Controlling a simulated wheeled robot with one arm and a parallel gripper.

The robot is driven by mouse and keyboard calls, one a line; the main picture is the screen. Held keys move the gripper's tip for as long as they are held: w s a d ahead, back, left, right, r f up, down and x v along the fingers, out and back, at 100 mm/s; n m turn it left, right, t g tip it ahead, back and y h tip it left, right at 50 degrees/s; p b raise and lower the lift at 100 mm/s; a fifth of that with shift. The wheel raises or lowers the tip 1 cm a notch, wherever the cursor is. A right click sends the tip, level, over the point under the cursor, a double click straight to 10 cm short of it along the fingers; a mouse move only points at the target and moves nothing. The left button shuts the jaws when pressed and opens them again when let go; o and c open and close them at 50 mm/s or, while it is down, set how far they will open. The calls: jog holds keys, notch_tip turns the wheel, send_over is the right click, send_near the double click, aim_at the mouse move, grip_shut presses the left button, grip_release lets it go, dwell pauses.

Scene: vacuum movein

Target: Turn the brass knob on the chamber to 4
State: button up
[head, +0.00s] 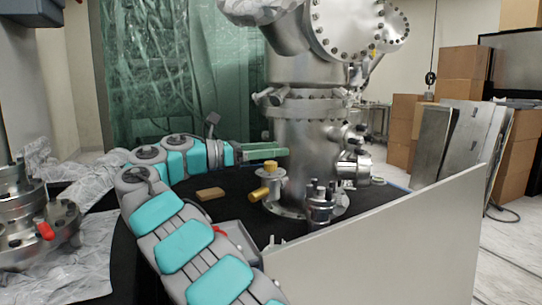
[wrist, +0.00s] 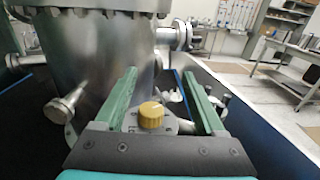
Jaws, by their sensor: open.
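The steel chamber (head: 303,150) stands on a round black table; its wall also fills the left of the wrist view (wrist: 90,60). In the wrist view the brass-yellow knob (wrist: 151,115) sits on a grey dial plate with dark marks, too small to read. It lies low between my gripper's green fingers (wrist: 160,74), nearer the left one, with gaps on both sides. In the head view two yellow parts show at the chamber's lower left, an upper one (head: 270,165) and a sideways one (head: 259,194); I cannot tell which is the knob. My gripper (head: 284,152) is open beside the chamber.
A pale panel (head: 380,245) stands across the front right. A small tan block (head: 210,194) lies on the black table (head: 205,213). A flanged steel part with a red piece (head: 40,225) stands at left. Cardboard boxes (head: 462,75) are stacked at the back right.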

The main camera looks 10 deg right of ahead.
jog(key=shift+s+b, duration=0.3)
jog(key=shift+s, duration=0.75)
jog(key=shift+s+r, duration=0.2)
jog(key=shift+s, duration=0.2)
jog(key=s+b, duration=0.1)
jog(key=s, duration=1.1)
jog(key=shift+s+r, duration=0.15)
jog(key=shift+r, duration=0.3)
jog(key=shift+d, duration=0.1)
